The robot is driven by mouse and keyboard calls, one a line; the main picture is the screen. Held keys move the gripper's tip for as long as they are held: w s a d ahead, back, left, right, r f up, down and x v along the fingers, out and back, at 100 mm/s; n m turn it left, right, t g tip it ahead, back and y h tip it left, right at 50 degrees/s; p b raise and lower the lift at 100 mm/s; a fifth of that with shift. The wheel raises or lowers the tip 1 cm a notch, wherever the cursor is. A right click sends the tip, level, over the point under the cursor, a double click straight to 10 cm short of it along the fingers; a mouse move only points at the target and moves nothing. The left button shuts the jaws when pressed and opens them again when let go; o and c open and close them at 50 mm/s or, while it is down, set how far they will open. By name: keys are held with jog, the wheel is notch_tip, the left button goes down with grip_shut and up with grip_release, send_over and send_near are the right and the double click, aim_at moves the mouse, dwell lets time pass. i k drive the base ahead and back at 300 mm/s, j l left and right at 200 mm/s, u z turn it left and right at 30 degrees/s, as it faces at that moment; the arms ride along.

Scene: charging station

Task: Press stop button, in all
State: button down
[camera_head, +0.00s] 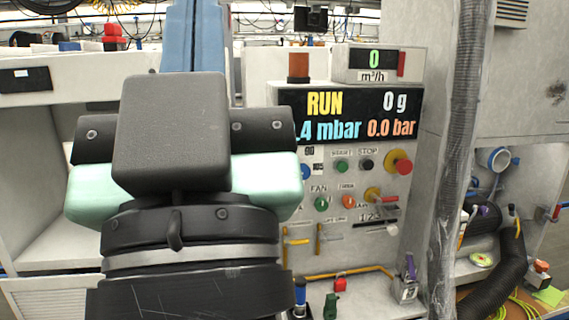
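The stop button is a small black round button (367,164) on the white control panel (375,235), under the label "STOP". A green button (341,165) under a "START" label sits just left of it. A larger red knob on a yellow base (401,163) sits just right of it. My gripper (175,130) is large in the left foreground, seen from behind as dark blocks with pale green sides. It is left of the stop button in the picture and does not cover it. Its fingers are hidden, so I cannot see whether they are open or what they touch.
The display (345,115) above the buttons reads "RUN", "0 g" and "0.0 bar", its left end hidden. Lower are a green knob (321,203), an orange button (348,202) and a red-yellow knob (372,194). A grey ribbed hose (460,130) hangs right of the panel.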

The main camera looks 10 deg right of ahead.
aim_at(368, 165)
jog(key=i+z, duration=0.35)
jog(key=i, duration=0.5)
jog(key=i+j+z, duration=0.1)
jog(key=i+z, duration=0.2)
jog(key=i, duration=0.55)
